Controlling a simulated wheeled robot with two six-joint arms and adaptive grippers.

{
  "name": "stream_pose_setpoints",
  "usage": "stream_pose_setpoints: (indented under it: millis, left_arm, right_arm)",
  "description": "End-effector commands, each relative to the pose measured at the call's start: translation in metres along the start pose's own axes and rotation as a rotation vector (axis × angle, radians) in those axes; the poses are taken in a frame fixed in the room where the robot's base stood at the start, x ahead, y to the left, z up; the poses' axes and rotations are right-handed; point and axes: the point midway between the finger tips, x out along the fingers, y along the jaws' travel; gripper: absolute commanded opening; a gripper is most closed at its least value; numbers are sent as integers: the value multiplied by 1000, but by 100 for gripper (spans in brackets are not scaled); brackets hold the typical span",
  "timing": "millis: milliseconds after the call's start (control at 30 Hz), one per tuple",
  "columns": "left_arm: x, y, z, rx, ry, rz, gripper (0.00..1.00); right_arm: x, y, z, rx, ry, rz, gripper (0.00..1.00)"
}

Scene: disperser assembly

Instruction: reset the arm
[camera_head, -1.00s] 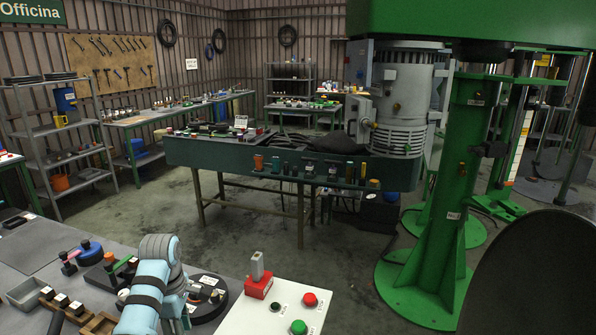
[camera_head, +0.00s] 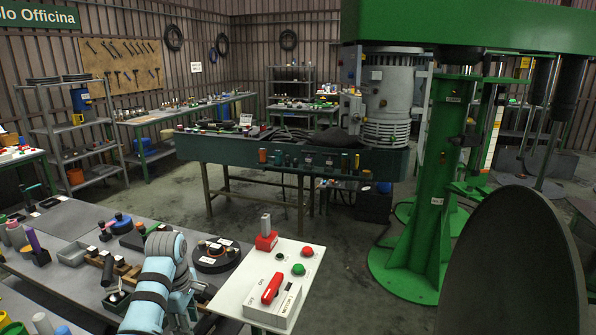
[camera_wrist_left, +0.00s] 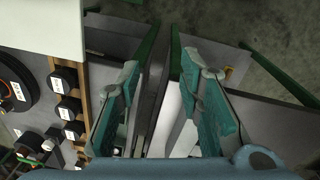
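My left arm (camera_head: 160,285) comes up from the lower left in the head view, bent over the near workbench. Its gripper fingers are hard to make out there. In the left wrist view my left gripper (camera_wrist_left: 160,66) has its two teal-padded fingers apart, with a clear gap and nothing held between them. Bench edges and floor show beyond the fingers. My right gripper is not in view.
The near workbench (camera_head: 70,215) holds a wooden rack, a black disc (camera_head: 215,256) and small parts. A white control panel (camera_head: 240,290) with red and green buttons stands right of my arm. The green disperser column (camera_head: 432,200) and a large dark curved panel (camera_head: 515,270) are further right.

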Motion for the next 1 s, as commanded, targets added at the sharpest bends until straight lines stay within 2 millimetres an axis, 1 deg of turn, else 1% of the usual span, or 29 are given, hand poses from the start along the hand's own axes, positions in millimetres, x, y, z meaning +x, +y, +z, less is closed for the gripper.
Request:
stream_pose_setpoints:
  millis: [167, 267, 367, 400, 467, 500, 567, 600, 667, 700, 767, 800, 867, 900, 967, 1000]
  left_arm:
    - [1, 23, -10, 133, 32, 114, 33]
    - [0, 42, -15, 233, 66, 196, 33]
    - [1, 67, -20, 370, 126, 301, 33]
    - [9, 76, -22, 452, 163, 346, 33]
    - [29, 84, -24, 575, 224, 399, 33]
    - [44, 86, -25, 648, 259, 422, 33]
    - [69, 84, -26, 746, 308, 444, 33]
    - [88, 79, -26, 809, 338, 452, 33]
    - [117, 68, -25, 900, 381, 457, 33]
    - [141, 56, -24, 962, 406, 453, 33]
    - [177, 33, -22, 1055, 440, 443, 33]
    - [202, 14, -20, 1114, 459, 431, 33]
    - [236, -17, -17, 1192, 478, 411, 33]
    - [257, -39, -14, 1239, 485, 395, 33]
    - [286, -74, -10, 1299, 487, 371, 33]
    - [304, -100, -7, 1334, 482, 352, 33]
  right_arm:
    - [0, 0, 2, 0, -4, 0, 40]
    - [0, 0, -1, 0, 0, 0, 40]
    - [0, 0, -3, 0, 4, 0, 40]
    - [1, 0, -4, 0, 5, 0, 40]
    - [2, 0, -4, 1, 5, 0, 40]
    - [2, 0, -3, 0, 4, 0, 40]
    - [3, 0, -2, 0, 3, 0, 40]
    - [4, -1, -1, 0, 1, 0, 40]
    - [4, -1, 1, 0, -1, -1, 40]
    - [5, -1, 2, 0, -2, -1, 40]
    - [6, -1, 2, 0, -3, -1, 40]
    - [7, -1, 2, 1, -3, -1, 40]
    - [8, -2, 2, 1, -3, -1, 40]
    - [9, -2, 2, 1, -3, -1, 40]
    - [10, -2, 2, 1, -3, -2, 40]
    - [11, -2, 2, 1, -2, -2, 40]
